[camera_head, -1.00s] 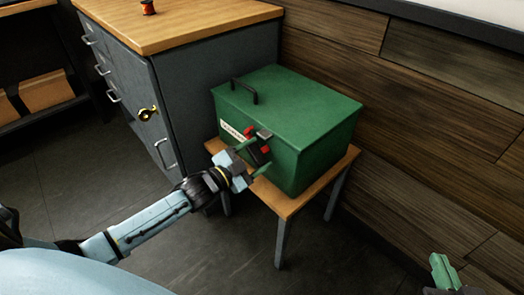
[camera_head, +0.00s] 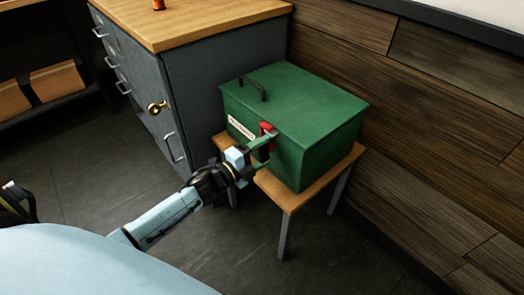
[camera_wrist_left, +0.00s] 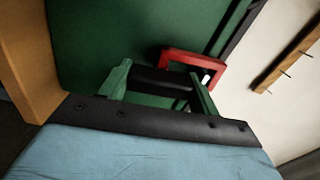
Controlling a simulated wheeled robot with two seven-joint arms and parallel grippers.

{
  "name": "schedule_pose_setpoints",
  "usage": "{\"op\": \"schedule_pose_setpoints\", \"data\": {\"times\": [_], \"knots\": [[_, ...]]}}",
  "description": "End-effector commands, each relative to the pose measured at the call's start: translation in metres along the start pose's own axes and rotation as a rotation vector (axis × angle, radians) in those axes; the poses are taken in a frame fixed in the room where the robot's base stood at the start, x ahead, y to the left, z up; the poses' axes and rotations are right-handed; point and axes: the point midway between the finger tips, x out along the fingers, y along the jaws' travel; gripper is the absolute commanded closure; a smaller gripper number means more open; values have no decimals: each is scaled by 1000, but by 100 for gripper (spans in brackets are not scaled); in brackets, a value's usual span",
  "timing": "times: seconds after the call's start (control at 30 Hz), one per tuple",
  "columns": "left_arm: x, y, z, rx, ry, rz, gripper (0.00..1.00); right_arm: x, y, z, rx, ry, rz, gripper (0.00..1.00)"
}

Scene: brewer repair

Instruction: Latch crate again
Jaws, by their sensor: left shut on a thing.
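The green crate (camera_head: 300,100) has its lid down and stands on a small wooden stand. A red latch (camera_head: 268,129) is on the crate's front face, near the lid edge. My left gripper (camera_head: 261,154) is at this latch, shut on it. In the left wrist view, the fingers of the left gripper (camera_wrist_left: 160,88) stand on either side of a dark bar, beside the red frame of the latch (camera_wrist_left: 195,55). The fingers partly hide the latch, so I cannot tell whether it is fully fastened. My right gripper is out of view.
The wooden stand (camera_head: 322,182) leaves a narrow rim around the crate. A grey cabinet (camera_head: 205,85) with a wooden top is close on the left. A plank wall (camera_head: 420,140) is behind on the right. The floor in front is clear.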

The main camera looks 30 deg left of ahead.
Motion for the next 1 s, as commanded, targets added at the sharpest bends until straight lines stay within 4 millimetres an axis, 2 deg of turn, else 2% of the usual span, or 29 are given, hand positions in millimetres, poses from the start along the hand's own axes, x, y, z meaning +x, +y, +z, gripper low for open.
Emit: {"op": "schedule_pose_setpoints", "data": {"times": [0.3, 0.8, 0.83, 1.0], "knots": [[0, 1, 0, 105, 0, 1, 79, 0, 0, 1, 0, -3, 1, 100], [0, 1, 0, 131, 0, 2, 79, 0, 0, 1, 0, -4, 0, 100], [0, 1, 0, 131, 0, 2, 36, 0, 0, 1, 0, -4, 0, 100], [0, 0, 0, 127, 0, 1, 16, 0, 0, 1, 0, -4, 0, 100]]}}
